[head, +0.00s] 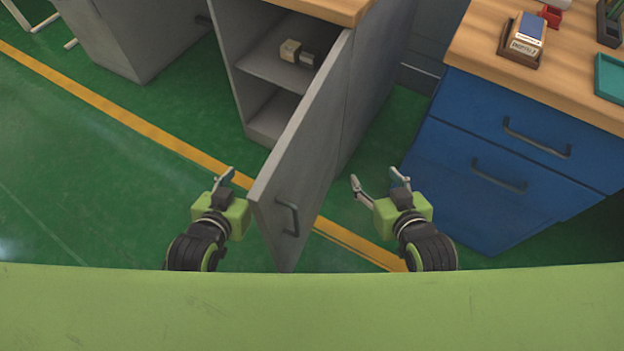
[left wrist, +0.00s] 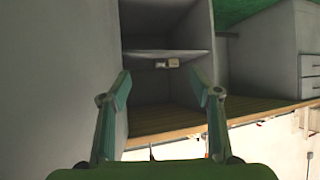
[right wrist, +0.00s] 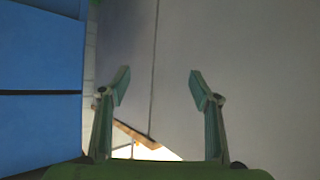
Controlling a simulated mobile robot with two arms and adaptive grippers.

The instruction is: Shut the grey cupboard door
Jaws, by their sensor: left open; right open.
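The grey cupboard door (head: 312,150) stands wide open, swung out from the cupboard (head: 272,125) toward me. Its dark handle (head: 288,218) is on the face turned to the right, near the free edge. My left gripper (head: 223,179) is open and empty, left of the door on its inner side. My right gripper (head: 375,178) is open and empty, right of the door on the handle side, apart from it. The left wrist view shows the cupboard's shelf (left wrist: 150,55) between the fingers. The right wrist view shows grey panels (right wrist: 230,50) in front of the fingers.
Small boxes (head: 291,50) lie on the cupboard's shelf. A blue drawer unit (head: 500,165) with a wooden top stands to the right, close to my right gripper. Another grey cabinet (head: 140,35) stands at the back left. Green floor (head: 80,160) is clear on the left.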

